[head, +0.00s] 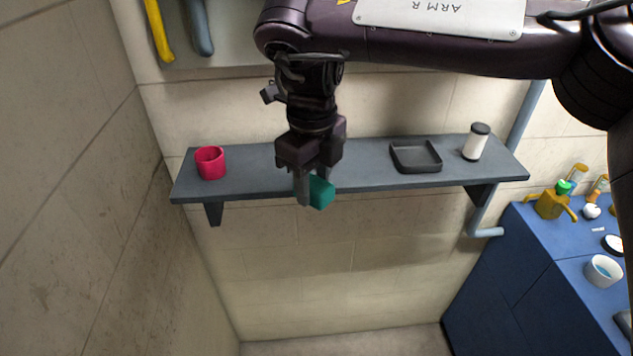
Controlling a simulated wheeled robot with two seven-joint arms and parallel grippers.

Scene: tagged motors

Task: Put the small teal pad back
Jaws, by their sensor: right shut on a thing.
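The small teal pad (321,193) is a teal block held at the fingertips of my right gripper (312,190). My right gripper points down and is shut on the pad, partly hiding it. In the picture the pad overlaps the front edge of the grey wall shelf (245,184); I cannot tell exactly how far in front of the shelf it is. A shallow dark square tray (416,168) sits on the shelf to the right of the gripper and looks empty. My left gripper is not in view.
A red cup (210,163) stands at the shelf's left end, and a white canister with a black lid (476,142) at its right. A blue cabinet (560,250) at the right holds several small items, including a white bowl (603,271). A pipe (524,115) runs behind the shelf.

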